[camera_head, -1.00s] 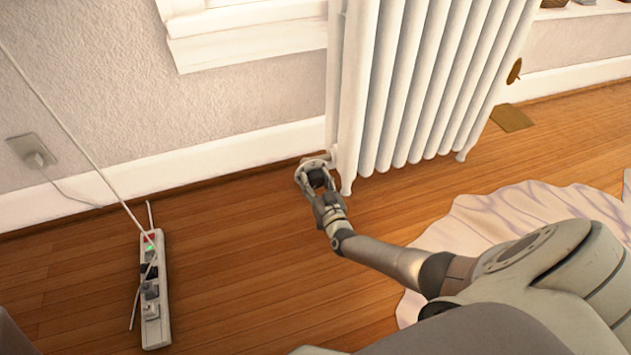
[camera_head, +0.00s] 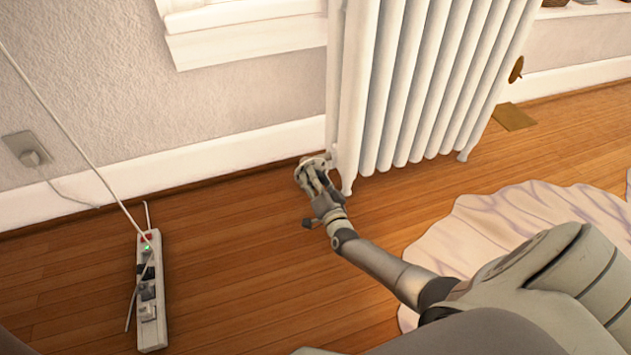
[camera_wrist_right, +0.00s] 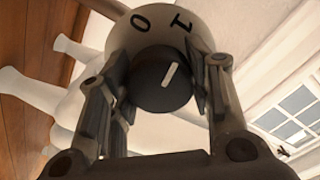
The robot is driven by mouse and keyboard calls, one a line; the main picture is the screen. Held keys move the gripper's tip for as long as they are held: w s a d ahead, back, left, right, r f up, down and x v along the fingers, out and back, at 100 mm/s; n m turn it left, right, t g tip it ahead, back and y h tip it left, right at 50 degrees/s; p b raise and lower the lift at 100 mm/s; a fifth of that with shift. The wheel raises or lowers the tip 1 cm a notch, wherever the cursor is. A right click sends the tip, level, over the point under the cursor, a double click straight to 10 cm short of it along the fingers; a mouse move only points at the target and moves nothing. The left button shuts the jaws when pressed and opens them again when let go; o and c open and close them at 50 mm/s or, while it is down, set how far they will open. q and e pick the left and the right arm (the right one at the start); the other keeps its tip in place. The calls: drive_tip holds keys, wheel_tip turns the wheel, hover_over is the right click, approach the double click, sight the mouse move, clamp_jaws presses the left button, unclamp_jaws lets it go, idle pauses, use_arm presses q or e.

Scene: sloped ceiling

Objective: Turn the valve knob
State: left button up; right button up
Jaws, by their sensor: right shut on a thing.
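The valve knob (camera_wrist_right: 163,79) is a dark round cap with a white line, seen in the right wrist view. It sits in front of a pale round valve body (camera_wrist_right: 172,34) marked 0 and 1; the white line leans towards the 1. My right gripper (camera_wrist_right: 166,84) has its fingers on both sides of the knob and is shut on it. In the head view, my right gripper (camera_head: 313,180) is at the valve by the radiator's lower left corner, and its fingers mostly hide the knob there. My left gripper is not in view.
The white radiator (camera_head: 430,85) stands beside the valve, close to the wall. A power strip (camera_head: 150,290) with cords lies on the wooden floor at left. A pale rug (camera_head: 510,220) lies at right. The floor between strip and valve is clear.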

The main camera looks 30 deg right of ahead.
drive_tip(key=shift+m, duration=0.4)
drive_tip(key=o, duration=1)
drive_tip(key=shift+o, duration=0.2)
drive_tip(key=v, duration=1.2)
drive_tip(key=shift+r, duration=0.1)
